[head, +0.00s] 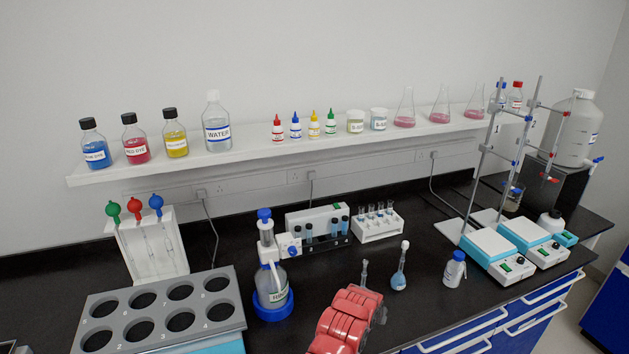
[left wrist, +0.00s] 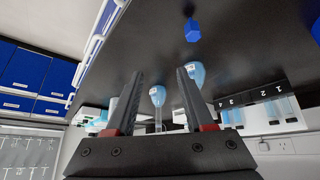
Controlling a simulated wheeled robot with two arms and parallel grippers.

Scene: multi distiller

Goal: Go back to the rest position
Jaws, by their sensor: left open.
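My left gripper (left wrist: 160,74) shows in the left wrist view with its two dark fingers apart and nothing between them. In the head view a red arm part of mine (head: 345,322) reaches in from the bottom over the front of the black bench; the fingers are mostly hidden there. A flask with blue liquid (head: 398,280) stands upright just beyond it, and a second flask (head: 364,268) has its lower part hidden by my arm. Both flasks also show in the left wrist view, beyond the fingers and apart from them. My right gripper is not in view.
A grey rack with holes (head: 240,318) and a blue-based bottle (head: 273,292) stand left of my arm. A small white bottle (head: 455,269) and two hot plates (head: 497,267) stand to the right. A blue piece (left wrist: 192,30) shows on the bench. A shelf (head: 270,148) runs behind.

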